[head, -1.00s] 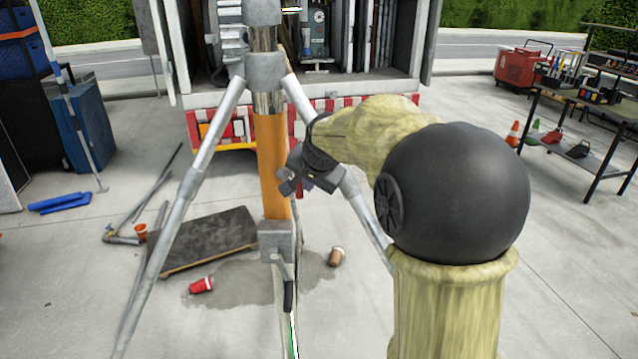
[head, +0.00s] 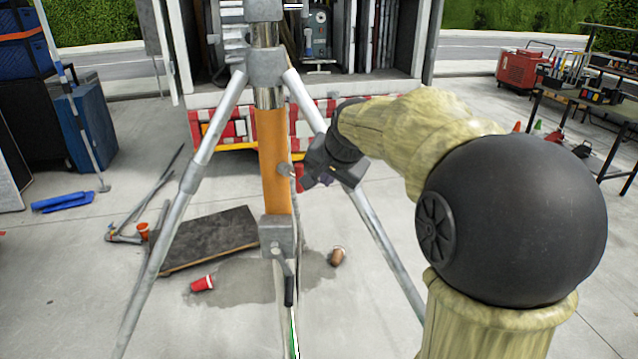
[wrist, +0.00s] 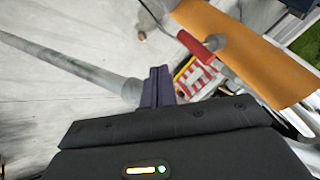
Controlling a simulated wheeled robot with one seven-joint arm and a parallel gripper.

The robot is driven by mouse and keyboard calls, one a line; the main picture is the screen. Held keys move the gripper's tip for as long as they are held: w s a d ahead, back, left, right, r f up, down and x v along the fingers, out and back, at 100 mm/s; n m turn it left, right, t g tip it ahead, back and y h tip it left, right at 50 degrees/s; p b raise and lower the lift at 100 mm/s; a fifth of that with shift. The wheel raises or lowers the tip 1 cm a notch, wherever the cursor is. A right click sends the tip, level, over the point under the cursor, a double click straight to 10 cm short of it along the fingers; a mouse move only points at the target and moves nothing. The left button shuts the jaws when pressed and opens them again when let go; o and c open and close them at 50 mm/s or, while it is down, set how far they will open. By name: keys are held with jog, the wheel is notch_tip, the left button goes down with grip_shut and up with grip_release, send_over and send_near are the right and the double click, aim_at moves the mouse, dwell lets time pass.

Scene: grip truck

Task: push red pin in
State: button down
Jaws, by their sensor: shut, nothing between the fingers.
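The red pin (head: 299,171) shows as a small red piece with a grey knob at the right side of the orange tube (head: 273,150) of the stand. In the wrist view the red pin (wrist: 195,45) is a red sleeve with a grey knob beside the orange tube (wrist: 255,60). How deep it sits cannot be told. My gripper (head: 308,183) is just right of the tube, close to the pin. In the wrist view its purple fingers (wrist: 158,84) are shut and empty, below and left of the pin, with a visible gap.
The stand's grey legs (head: 190,185) spread left and right, with the right leg (head: 380,235) behind my gripper. A dark board (head: 210,240), a red cup (head: 203,283) and a brown cup (head: 338,256) lie on the ground. A truck with a striped bumper (head: 225,125) stands behind.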

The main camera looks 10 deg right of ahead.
jog(key=v, duration=0.6)
jog(key=s+f+n+g+p, duration=0.1)
jog(key=s+f+n, duration=0.3)
jog(key=s+f, duration=0.5)
jog(key=s+a+f+n+g+p, duration=0.1)
jog(key=s+f+n+g, duration=0.2)
jog(key=s+f, duration=0.6)
notch_tip(320, 180, down, 5)
jog(key=shift+a+f+n+g+h+p, duration=0.1)
jog(key=shift+a+n+g+h+p, duration=0.2)
jog(key=shift+n+g, duration=0.15)
